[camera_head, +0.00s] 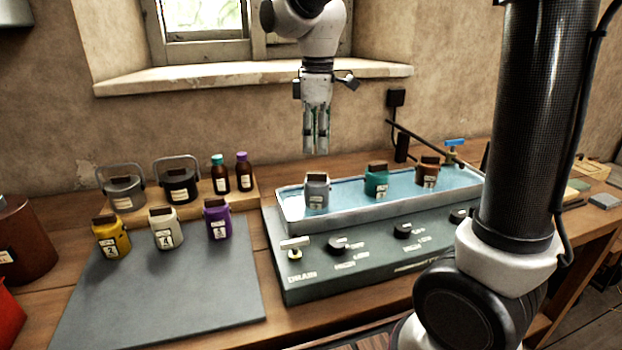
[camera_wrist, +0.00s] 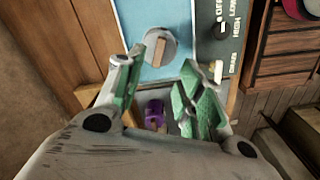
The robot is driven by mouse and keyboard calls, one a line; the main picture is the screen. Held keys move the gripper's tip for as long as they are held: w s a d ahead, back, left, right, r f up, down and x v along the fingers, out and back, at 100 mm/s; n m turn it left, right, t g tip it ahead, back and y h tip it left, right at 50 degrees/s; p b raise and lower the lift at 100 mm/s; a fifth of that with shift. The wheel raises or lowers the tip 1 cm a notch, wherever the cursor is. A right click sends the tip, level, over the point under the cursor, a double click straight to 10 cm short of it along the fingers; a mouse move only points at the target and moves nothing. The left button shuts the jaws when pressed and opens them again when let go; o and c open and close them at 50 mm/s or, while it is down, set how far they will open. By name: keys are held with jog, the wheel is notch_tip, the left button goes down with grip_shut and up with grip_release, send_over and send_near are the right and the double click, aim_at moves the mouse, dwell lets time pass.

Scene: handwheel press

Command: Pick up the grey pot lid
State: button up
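A grey pot (camera_head: 317,196) with a grey lid (camera_head: 317,179) and a brown grip bar stands in the water bath (camera_head: 290,213), at its left end. The lid (camera_wrist: 150,48) also shows in the wrist view from above, just beyond the fingertips. My gripper (camera_head: 316,150) hangs pointing down above the pot, clear of the lid. In the wrist view its green-padded fingers (camera_wrist: 158,72) are apart, with nothing held between them.
Teal and brown-lidded pots (camera_head: 376,183) stand farther right in the bath. Yellow, white and purple (camera_head: 217,222) pots stand on the grey mat (camera_head: 165,300). Bail-handled cans (camera_head: 180,186) and bottles (camera_head: 219,176) stand behind. The window sill (camera_head: 250,78) lies behind my gripper.

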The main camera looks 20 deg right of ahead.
aim_at(317, 173)
jog(key=shift+s+f+n, duration=0.1)
jog(key=shift+f+n, duration=0.05)
jog(key=shift+n, duration=0.15)
notch_tip(317, 173, down, 8)
jog(key=shift+d+r, duration=0.1)
jog(key=shift+r, duration=0.1)
jog(key=shift+c, duration=0.3)
grip_shut()
